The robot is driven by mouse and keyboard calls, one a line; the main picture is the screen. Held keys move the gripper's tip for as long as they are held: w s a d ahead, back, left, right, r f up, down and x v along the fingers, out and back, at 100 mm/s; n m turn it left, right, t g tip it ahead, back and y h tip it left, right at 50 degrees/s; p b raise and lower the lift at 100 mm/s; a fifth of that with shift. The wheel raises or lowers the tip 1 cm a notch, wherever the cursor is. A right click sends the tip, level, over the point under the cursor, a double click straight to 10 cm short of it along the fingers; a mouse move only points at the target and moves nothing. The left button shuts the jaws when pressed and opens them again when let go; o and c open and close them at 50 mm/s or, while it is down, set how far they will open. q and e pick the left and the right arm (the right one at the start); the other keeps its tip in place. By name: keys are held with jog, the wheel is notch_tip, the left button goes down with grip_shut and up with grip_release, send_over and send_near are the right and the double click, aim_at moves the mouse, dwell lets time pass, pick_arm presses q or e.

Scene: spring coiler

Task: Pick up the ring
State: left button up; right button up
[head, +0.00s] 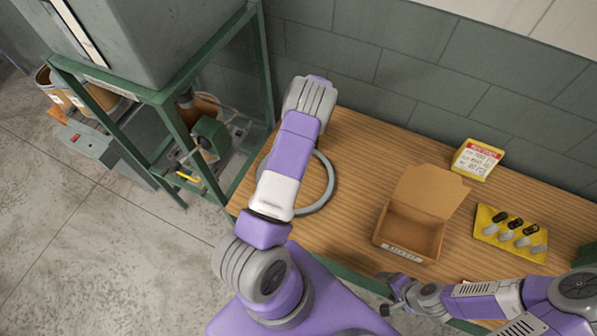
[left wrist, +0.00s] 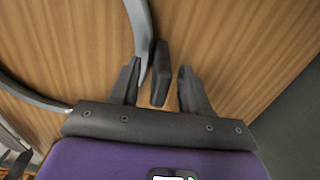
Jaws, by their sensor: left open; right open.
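The grey ring (head: 330,184) lies flat on the left part of the wooden table; my left arm crosses over it and hides part of its left side. In the left wrist view a curved stretch of the ring (left wrist: 37,97) shows at the left. Another stretch comes down from the top to my left gripper (left wrist: 159,66), ending beside its left finger. The gripper is open; I cannot tell how far above the ring its fingers are. The head view hides this gripper behind the arm. My right gripper (head: 388,294) is open at the table's front edge, away from the ring.
An open cardboard box (head: 408,236) stands on the table (head: 345,235) right of the ring. Further right are a yellow tray (head: 490,228) with several small parts and a yellow-edged label block (head: 477,160). A green-framed machine (head: 170,110) stands left of the table. A wall runs behind.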

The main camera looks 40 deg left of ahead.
pick_arm(q)
grip_shut()
dwell(0.3)
